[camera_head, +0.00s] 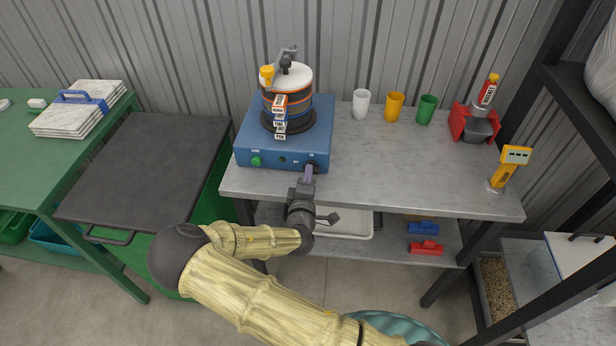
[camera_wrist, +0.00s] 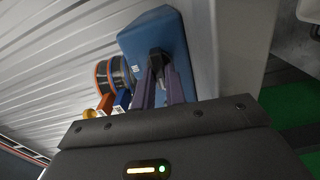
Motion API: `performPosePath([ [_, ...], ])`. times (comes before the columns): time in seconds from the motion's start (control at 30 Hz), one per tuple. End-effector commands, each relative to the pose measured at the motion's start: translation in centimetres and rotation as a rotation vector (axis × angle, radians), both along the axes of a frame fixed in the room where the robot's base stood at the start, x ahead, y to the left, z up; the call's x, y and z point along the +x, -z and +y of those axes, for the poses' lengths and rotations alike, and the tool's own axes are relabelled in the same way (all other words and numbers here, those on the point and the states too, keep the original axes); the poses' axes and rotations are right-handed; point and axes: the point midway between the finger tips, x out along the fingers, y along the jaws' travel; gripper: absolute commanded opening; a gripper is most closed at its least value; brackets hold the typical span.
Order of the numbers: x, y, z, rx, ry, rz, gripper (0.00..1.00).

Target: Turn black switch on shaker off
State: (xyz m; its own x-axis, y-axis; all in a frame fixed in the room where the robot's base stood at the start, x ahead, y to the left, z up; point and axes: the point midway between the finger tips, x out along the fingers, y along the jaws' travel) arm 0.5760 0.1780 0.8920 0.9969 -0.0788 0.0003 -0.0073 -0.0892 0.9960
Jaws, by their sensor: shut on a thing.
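The shaker (camera_head: 249,132) is a blue box on the grey bench, with a round stack of sieves (camera_head: 287,100) clamped on top. Its front panel carries a green knob (camera_head: 256,161) at the left and a black switch (camera_head: 313,164) at the right, mostly hidden by my gripper. My gripper (camera_head: 309,170) reaches up to the right end of this panel. In the wrist view the purple fingers (camera_wrist: 163,80) are shut on the black switch (camera_wrist: 157,61), against the blue shaker face (camera_wrist: 150,35). I cannot tell the switch's exact setting.
White (camera_head: 361,104), orange (camera_head: 394,106) and green (camera_head: 426,109) cups stand right of the shaker, then a red holder (camera_head: 462,122) and a yellow meter (camera_head: 510,168). A lower shelf holds a white tray (camera_head: 350,224). The bench's front middle is clear.

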Motion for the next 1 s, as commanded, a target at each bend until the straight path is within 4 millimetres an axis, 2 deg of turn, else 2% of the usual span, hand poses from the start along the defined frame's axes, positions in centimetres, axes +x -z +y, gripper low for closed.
performPosePath([
  [0.23,-0.07,0.23,0.12,-0.089,-0.003,0.011,0.0],
  [0.7,-0.07,0.25,0.1,-0.107,-0.003,0.013,0.0],
  [0.73,-0.07,0.25,0.1,-0.107,-0.003,0.013,0.17],
  [0.83,-0.06,0.23,0.08,-0.106,-0.002,0.012,0.35],
  [1.0,-0.03,0.15,0.03,-0.106,-0.001,0.01,0.35],
])
